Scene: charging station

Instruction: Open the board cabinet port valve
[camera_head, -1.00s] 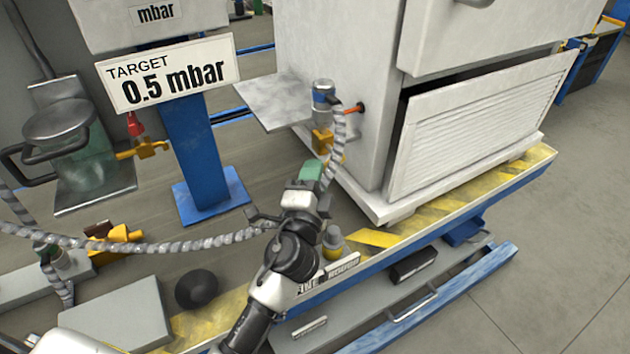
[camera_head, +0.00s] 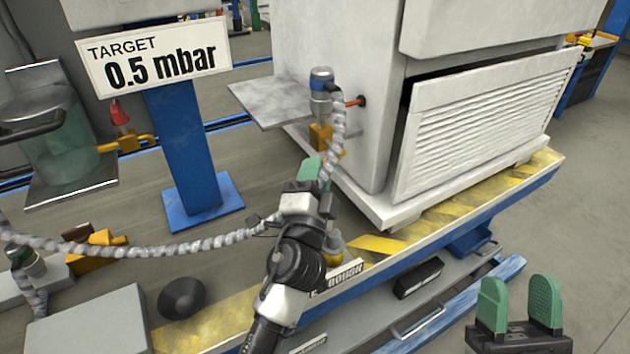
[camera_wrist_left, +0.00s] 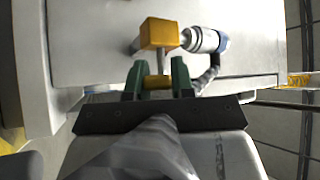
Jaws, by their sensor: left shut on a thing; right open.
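The board cabinet (camera_head: 345,95) is the white cabinet at the centre and right. Its port valve has a yellow body (camera_head: 320,136) low on the cabinet's left face, below a silver and blue cylindrical fitting (camera_head: 321,88). The yellow body also shows in the left wrist view (camera_wrist_left: 158,33). My left gripper (camera_head: 312,172) is just below the valve. In the left wrist view, its green fingers (camera_wrist_left: 158,80) are on either side of the valve's yellow handle (camera_wrist_left: 156,83) and shut on it. My right gripper (camera_head: 520,305) is open and empty at the lower right.
A grey ribbed hose (camera_head: 190,247) runs from the left and passes by my left gripper. A slatted panel (camera_head: 480,125) leans out from the cabinet's front. A blue post (camera_head: 185,150) carries a sign reading TARGET 0.5 mbar (camera_head: 160,62). Floor at right is clear.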

